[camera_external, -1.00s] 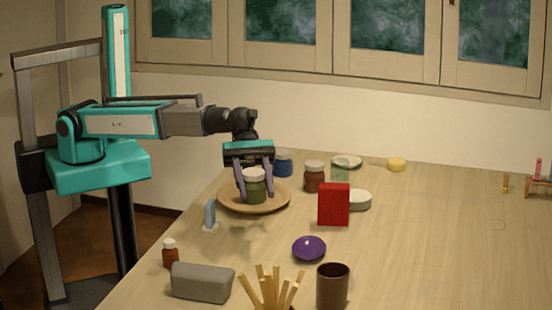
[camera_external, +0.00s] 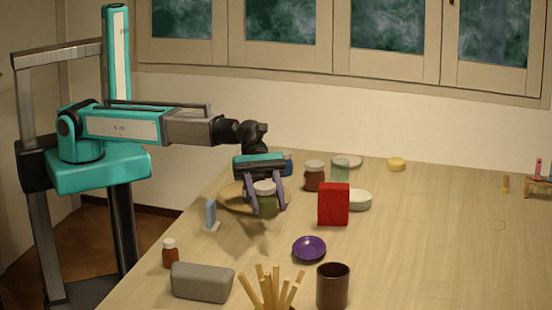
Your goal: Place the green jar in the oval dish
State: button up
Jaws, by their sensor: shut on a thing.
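The green jar (camera_external: 266,206) has a white lid and is upright. My gripper (camera_external: 266,207) is shut on it, one purple finger on each side. The jar is in front of the right part of the round tan plate (camera_external: 232,203) and seems to be held above the table. A pale, oval-looking dish (camera_external: 360,200) stands to the right, partly hidden behind the red box (camera_external: 333,205). I cannot tell for certain which one is the oval dish.
A purple bowl (camera_external: 309,249) lies in front of the red box. A brown-red jar (camera_external: 314,178) and a blue jar (camera_external: 287,164) stand behind. A blue upright piece (camera_external: 210,213), grey block (camera_external: 202,282) and brown cup (camera_external: 333,287) are nearer. The table's right side is mostly clear.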

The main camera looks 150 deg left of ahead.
jog(key=w+a+p, duration=0.1)
jog(key=w, duration=0.3)
jog(key=w+a+p, duration=0.1)
jog(key=w+a, duration=0.1)
jog(key=w, duration=0.2)
jog(key=w+a+f+p, duration=0.1)
jog(key=w, duration=0.3)
jog(key=shift+w+a+f, duration=0.1)
jog(key=shift+w+a, duration=0.25)
jog(key=shift+a, duration=0.05)
jog(key=shift+w+a, duration=0.15)
jog(key=shift+w, duration=0.25)
jog(key=shift+f+p, duration=0.85)
jog(key=shift+f, duration=0.95)
jog(key=shift+f, duration=0.3)
jog(key=o, duration=1.2)
jog(key=shift+o, duration=0.2)
